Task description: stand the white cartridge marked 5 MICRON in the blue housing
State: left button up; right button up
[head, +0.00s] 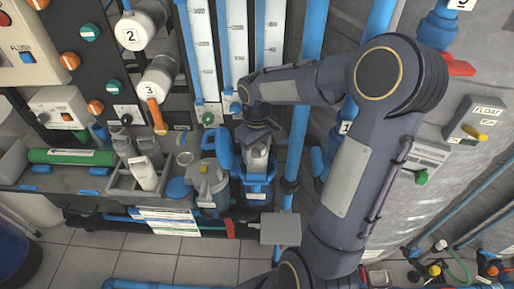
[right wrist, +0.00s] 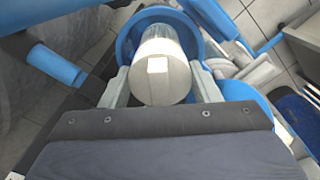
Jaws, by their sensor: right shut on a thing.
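My right gripper (head: 257,163) is over the blue housing (head: 268,188), pointing down. In the right wrist view the gripper (right wrist: 160,85) is shut on a white cartridge (right wrist: 164,84), with one finger on each side. The cartridge's near end faces the camera, with a pale square patch on it; no marking can be read. Its far end lies within the outline of the blue housing's round mouth (right wrist: 195,35). I cannot tell how deep it sits. In the head view the gripper mostly hides the cartridge. My left gripper is not in view.
A clear-sided housing (head: 210,188) and a round blue cap (head: 179,189) stand left of the blue housing. A grey tray (head: 117,183) holds another white piece (head: 143,172). Blue pipes (head: 298,140) rise close on the right. A green cylinder (head: 70,157) lies at left.

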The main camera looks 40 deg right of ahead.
jog(key=shift+f+b, duration=2.9)
jog(key=shift+f, duration=1.2)
jog(key=o, duration=1.3)
jog(key=shift+w+r, duration=0.1)
jog(key=shift+r, duration=0.45)
notch_tip(320, 180, up, 7)
jog(key=shift+f+p, duration=0.1)
jog(key=shift+p, duration=0.35)
